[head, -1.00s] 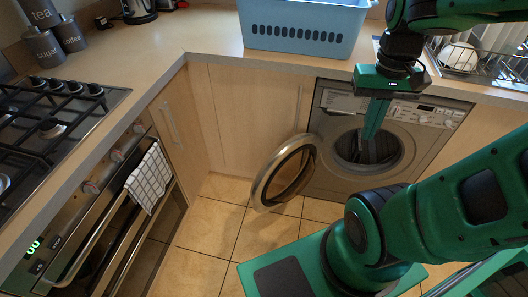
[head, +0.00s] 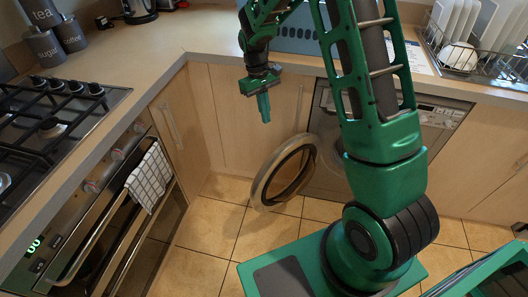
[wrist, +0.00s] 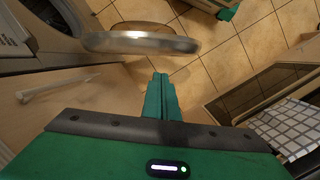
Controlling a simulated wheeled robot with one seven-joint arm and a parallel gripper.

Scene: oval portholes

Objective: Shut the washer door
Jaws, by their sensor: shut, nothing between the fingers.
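The washer (head: 325,165) stands under the counter, and my arm hides most of its front in the head view. Its round door (head: 262,188) is swung wide open to the left, a grey ring standing out from the machine. In the wrist view the door (wrist: 140,43) shows edge-on ahead of my fingers, and part of the washer (wrist: 35,25) shows at the upper left. My gripper (head: 264,108) is shut and empty. It points down in front of the cabinet left of the washer, above the door and apart from it. The fingers also show in the wrist view (wrist: 160,85).
A cabinet handle (head: 299,103) is right of my gripper. The oven (head: 110,190) with a checked towel (head: 148,178) stands at the left. A blue basket (head: 295,42) and dish rack (head: 480,50) sit on the counter. The tiled floor (head: 215,225) left of the door is clear.

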